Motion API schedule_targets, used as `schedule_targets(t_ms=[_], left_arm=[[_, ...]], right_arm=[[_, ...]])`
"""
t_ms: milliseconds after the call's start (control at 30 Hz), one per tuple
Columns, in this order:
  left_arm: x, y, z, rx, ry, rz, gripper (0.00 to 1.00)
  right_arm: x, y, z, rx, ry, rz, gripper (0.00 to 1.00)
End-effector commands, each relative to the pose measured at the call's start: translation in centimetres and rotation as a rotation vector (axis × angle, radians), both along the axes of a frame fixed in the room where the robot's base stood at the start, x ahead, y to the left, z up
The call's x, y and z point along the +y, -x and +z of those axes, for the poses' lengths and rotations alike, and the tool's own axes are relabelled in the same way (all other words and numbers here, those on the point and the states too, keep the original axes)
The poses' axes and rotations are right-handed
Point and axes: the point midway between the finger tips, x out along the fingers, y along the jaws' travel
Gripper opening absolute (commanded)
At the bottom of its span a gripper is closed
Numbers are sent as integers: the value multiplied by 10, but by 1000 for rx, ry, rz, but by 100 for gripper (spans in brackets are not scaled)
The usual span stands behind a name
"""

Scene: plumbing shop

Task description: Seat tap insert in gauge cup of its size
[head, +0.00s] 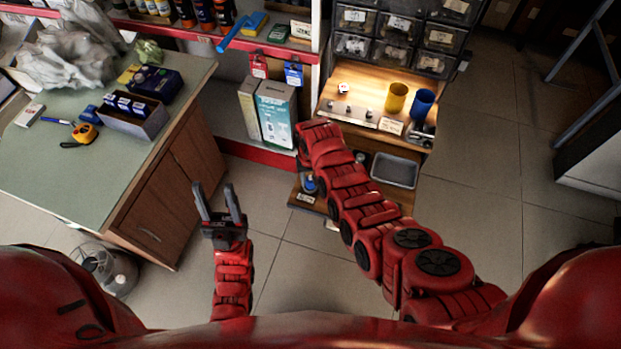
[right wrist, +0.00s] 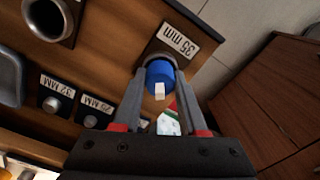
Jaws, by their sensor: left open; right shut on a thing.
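The tap insert (right wrist: 159,78), blue with a pale square stem, is between the fingers of my right gripper (right wrist: 160,84). The gripper is shut on it. The insert is at a dark round rim beside the "35 mm" label (right wrist: 176,40); I cannot tell how deep it sits. In the head view, blue shows at the low shelf (head: 309,184), and my right arm hides that gripper. My left gripper (head: 217,199) is open and empty, above the floor.
A metal-rimmed round cup (right wrist: 48,18) is at the wrist view's upper left. A grey tray (head: 395,170) is on the low shelf. The lit bench (head: 350,100) above holds a yellow cup (head: 396,98) and blue cup (head: 421,104). A green-topped counter (head: 60,180) stands left.

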Motion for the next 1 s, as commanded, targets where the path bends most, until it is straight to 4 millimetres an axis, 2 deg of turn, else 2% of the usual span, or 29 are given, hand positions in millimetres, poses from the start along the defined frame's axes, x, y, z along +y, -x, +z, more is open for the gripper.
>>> schedule_targets(t_ms=[167, 200, 233, 567, 1000], left_arm=[[0, 0, -4, 0, 0, 0, 50], [0, 0, -3, 0, 0, 0, 50], [0, 0, -2, 0, 0, 0, 50], [0, 0, -1, 0, 0, 0, 50], [0, 0, 25, 0, 0, 0, 50]], right_arm=[[0, 0, -4, 0, 0, 0, 0], [0, 0, -3, 0, 0, 0, 49], [0, 0, -3, 0, 0, 0, 54], [0, 0, -2, 1, 0, 0, 54], [0, 0, 34, -1, 0, 1, 54]])
